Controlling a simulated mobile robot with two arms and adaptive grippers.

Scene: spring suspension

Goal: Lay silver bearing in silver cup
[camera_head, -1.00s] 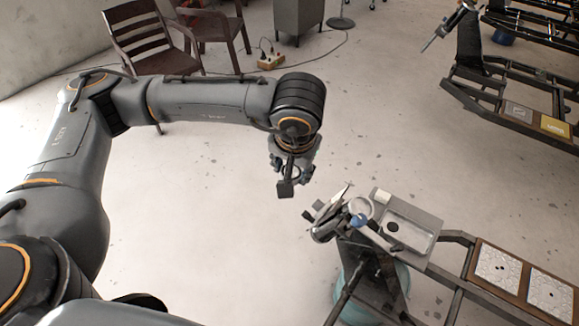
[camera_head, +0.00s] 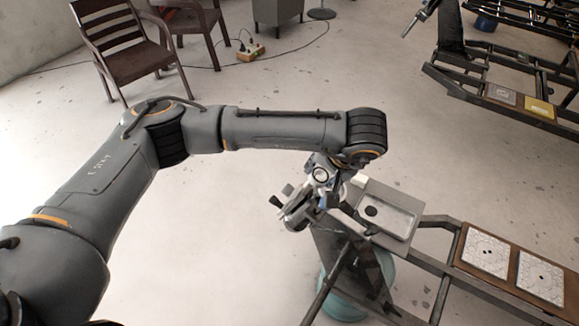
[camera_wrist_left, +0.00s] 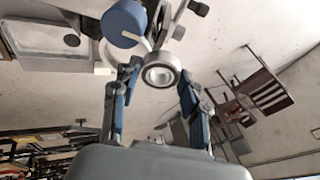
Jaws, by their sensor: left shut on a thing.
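My left gripper (camera_head: 322,182) is over the near end of a metal bench. In the left wrist view its fingers (camera_wrist_left: 157,85) are closed around a silver ring, the silver bearing (camera_wrist_left: 161,58). The ring also shows in the head view (camera_head: 320,174). The bearing is held in the air, its opening facing the wrist camera. A blue round part (camera_wrist_left: 124,23) with a pale rim around its lower side is just beyond the left finger. The silver cup cannot be made out for certain; the arm and gripper cover much of that bench end. My right gripper is out of view.
A grey metal tray (camera_head: 396,222) with a dark hole is fixed on the bench beside the gripper. A metal clamp-like fixture (camera_head: 294,208) juts from the bench end. Two white patterned plates (camera_head: 487,251) lie further right. Chairs (camera_head: 128,45) stand on open floor behind.

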